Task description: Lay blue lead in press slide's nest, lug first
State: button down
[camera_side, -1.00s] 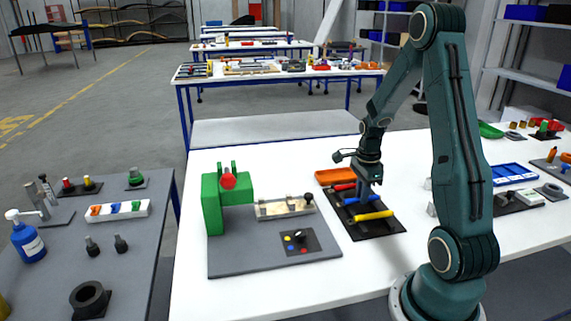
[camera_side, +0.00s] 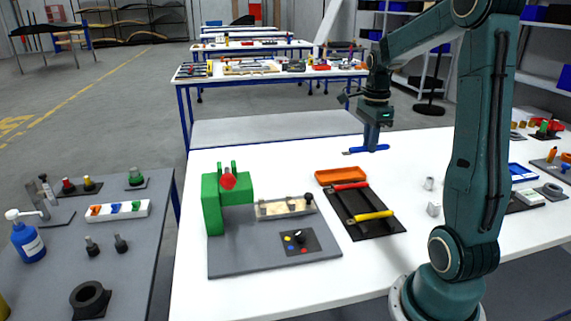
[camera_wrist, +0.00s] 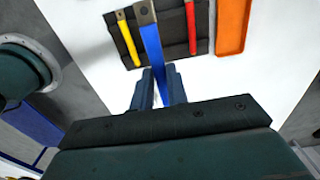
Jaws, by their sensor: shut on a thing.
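The blue lead (camera_side: 367,149) is held in my gripper (camera_side: 373,147), raised well above the white table. In the side view it lies roughly level, with its small metal lug at the left end. In the wrist view the blue lead (camera_wrist: 153,48) runs away from between my fingers (camera_wrist: 161,82), its grey lug with a hole at the far end. The press (camera_side: 212,200) is green with a red part, on a grey base plate (camera_side: 240,262). The press slide (camera_side: 285,208) is a pale metal block with a dark knob at its right end. The nest's details are too small to tell.
A black mat (camera_side: 360,229) holds a red lead (camera_side: 349,186) and a yellow lead (camera_side: 373,216). An orange tray (camera_side: 340,176) lies behind it. A button box (camera_side: 297,242) sits in front of the slide. Small grey pieces (camera_side: 433,209) stand right of the mat.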

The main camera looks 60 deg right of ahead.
jog(key=shift+r, duration=1.65)
jog(key=w+a+f, duration=0.4)
jog(key=w+a, duration=0.3)
jog(key=w, duration=0.2)
jog(key=w+a+f, duration=0.4)
jog(key=w+a, duration=0.3)
jog(key=w, duration=0.1)
jog(key=shift+w+f, duration=0.15)
jog(key=shift+w, duration=0.2)
jog(key=shift+a+f, duration=0.1)
jog(key=shift+f, duration=0.05)
jog(key=shift+f, duration=3.55)
jog(key=shift+w+a+f, duration=0.15)
jog(key=shift+w+a, duration=0.35)
jog(key=shift+f, duration=0.9)
